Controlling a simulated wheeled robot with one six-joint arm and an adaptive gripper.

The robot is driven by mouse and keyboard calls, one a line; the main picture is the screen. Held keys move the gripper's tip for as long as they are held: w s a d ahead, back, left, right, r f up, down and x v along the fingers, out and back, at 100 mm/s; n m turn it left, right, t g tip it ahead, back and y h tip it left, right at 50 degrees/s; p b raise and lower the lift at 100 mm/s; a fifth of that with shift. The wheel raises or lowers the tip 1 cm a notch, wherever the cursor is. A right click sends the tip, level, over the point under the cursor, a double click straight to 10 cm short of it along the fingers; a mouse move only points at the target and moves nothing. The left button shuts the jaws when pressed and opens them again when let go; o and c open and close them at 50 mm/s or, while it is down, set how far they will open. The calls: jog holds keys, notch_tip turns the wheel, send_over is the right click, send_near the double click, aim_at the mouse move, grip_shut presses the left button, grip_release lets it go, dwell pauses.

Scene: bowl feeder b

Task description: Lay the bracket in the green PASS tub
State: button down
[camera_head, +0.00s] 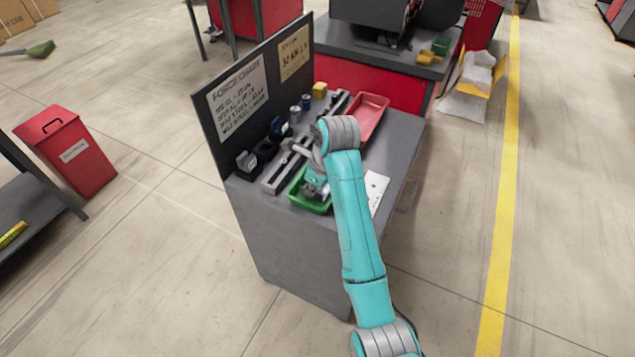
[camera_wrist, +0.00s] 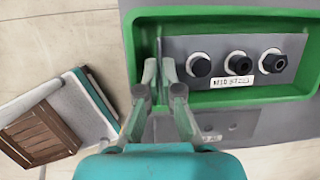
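The green tub (camera_head: 312,207) sits on the near end of the grey bench, and its rim (camera_wrist: 225,12) frames most of the wrist view. The bracket (camera_wrist: 212,45) is a grey metal plate with three dark bolts, a white "M10 STEEL" label and a thin upright edge at its left. It lies within the tub's outline; whether it touches the floor I cannot tell. My gripper (camera_wrist: 160,75) points down at the tub's left part, its fingers close together on either side of the thin edge. In the head view my arm hides part of the tub and bracket.
A red tub (camera_head: 373,108) stands farther along the bench. A grey rail fixture (camera_head: 280,172) and small parts lie left of the green tub. An upright sign board (camera_head: 238,100) closes the bench's left side. A white sheet (camera_head: 376,187) lies right of my arm.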

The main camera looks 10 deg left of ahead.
jog(key=shift+f, duration=0.5)
jog(key=c, duration=1.3)
grip_release()
